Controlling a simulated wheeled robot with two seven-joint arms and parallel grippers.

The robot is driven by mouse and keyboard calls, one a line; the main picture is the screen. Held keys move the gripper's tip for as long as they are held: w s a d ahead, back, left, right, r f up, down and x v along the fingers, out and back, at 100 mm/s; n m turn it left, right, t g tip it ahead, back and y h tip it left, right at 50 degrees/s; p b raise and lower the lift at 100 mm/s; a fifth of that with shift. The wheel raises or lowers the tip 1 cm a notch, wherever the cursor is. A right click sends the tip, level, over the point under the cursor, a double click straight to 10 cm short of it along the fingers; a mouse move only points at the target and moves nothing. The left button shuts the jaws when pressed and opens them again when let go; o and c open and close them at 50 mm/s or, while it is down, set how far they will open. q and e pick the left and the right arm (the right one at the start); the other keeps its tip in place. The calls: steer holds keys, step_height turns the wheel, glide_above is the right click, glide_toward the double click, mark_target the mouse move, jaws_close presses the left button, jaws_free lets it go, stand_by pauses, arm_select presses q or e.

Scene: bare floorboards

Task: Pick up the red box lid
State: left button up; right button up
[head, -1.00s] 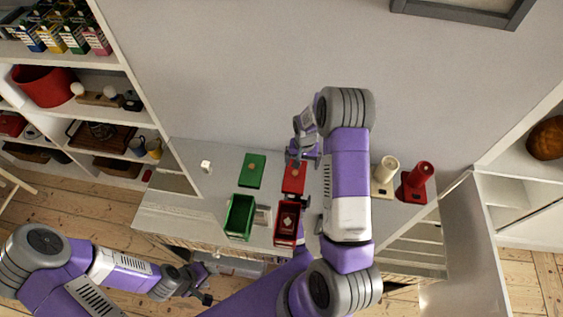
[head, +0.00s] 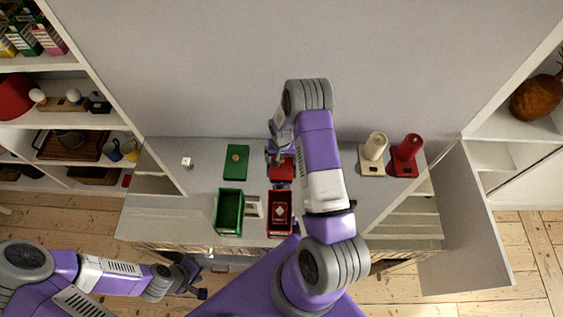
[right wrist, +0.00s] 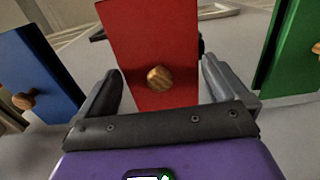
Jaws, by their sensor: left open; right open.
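The red box lid (head: 283,171) lies flat on the counter behind the open red box (head: 279,226), partly hidden by my right arm. In the right wrist view the red lid (right wrist: 150,35) shows its round wooden knob (right wrist: 159,78) between the spread fingers of my right gripper (right wrist: 161,70). My right gripper (head: 278,156) is open over the lid; whether it touches the lid is unclear. My left gripper (head: 198,281) is open and empty, low in front of the counter, away from the lid.
A green lid (head: 236,162) and open green box (head: 229,221) stand to the left. A blue lid (right wrist: 45,68) shows in the right wrist view. A cream device (head: 373,153) and a red device (head: 406,157) stand at the counter's right. Shelves flank both sides.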

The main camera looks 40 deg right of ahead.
steer(key=shift+f, duration=0.15)
steer(key=c, duration=0.7)
